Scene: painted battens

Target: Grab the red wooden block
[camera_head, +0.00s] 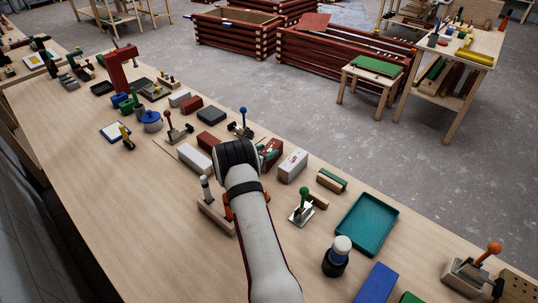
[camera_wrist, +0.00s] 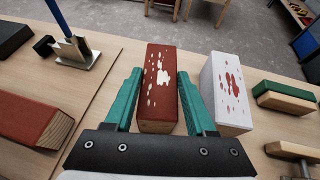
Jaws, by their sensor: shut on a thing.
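The red wooden block (camera_wrist: 158,82) with pale paint splotches stands between the two green fingers of my gripper (camera_wrist: 160,75) in the wrist view. The fingers are shut on its long sides, and its near end faces me. In the head view my gripper (camera_head: 265,151) hides most of this red block (camera_head: 274,149); only a part shows beside the fingers. I cannot tell whether the block still touches the table. Another red block (camera_wrist: 32,121), plain and with a bare wood end, lies to the left in the wrist view.
A white block (camera_wrist: 229,92) with red splotches is close on the right of the held block. A blue-handled clamp (camera_wrist: 75,48) stands to the left. A green-and-wood block (camera_wrist: 285,98) lies farther right. A teal tray (camera_head: 367,226) and a green-knobbed clamp (camera_head: 302,207) are on the table (camera_head: 110,210).

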